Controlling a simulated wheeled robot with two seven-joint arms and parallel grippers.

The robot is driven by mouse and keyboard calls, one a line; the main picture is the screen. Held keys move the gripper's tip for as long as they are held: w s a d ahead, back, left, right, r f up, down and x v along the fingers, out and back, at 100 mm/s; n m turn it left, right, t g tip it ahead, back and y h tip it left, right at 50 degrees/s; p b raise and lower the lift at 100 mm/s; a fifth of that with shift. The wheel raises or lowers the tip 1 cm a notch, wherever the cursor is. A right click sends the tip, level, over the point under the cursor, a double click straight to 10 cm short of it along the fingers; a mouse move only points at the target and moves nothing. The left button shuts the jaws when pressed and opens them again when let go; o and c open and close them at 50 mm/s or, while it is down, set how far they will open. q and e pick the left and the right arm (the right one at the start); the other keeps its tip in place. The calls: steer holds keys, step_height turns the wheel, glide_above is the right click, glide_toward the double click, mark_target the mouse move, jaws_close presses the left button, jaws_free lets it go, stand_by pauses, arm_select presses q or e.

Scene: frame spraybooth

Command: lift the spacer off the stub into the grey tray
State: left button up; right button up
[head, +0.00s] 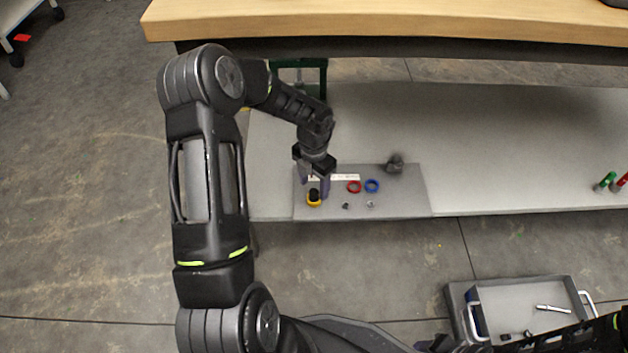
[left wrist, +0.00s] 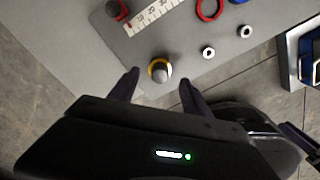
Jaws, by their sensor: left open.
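The spacer appears to be the yellow ring (head: 314,203), around a dark upright stub (head: 313,193) on the grey mat. In the left wrist view the yellow ring (left wrist: 151,70) circles the base of the stub (left wrist: 161,73), which looks grey on top. My left gripper (head: 314,187) is open and empty, pointing down above the ring. In the left wrist view its fingertips (left wrist: 160,79) lie on either side of the ring, apart from it. The grey tray (head: 475,318) stands low at the front right; its edge also shows in the left wrist view (left wrist: 290,62).
A red ring (head: 354,187), a blue ring (head: 372,185), a white ruler strip (head: 345,177) and small nuts (head: 370,205) lie on the mat (head: 412,198). A dark knob (head: 395,163) stands behind. A wooden worktop (head: 400,22) overhangs the shelf. The shelf's right part is mostly clear.

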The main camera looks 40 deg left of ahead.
mark_target(314, 192)
arm_select(q)
step_height(314, 192, down, 5)
steer(key=shift+f+b, duration=0.1)
steer(key=shift+b, duration=0.95)
jaws_close()
steer(key=shift+r, duration=0.2)
steer(key=shift+r+p, duration=2.2)
steer(key=shift+p, duration=1.05)
steer(key=shift+r+p, duration=0.95)
steer(key=shift+p, duration=0.35)
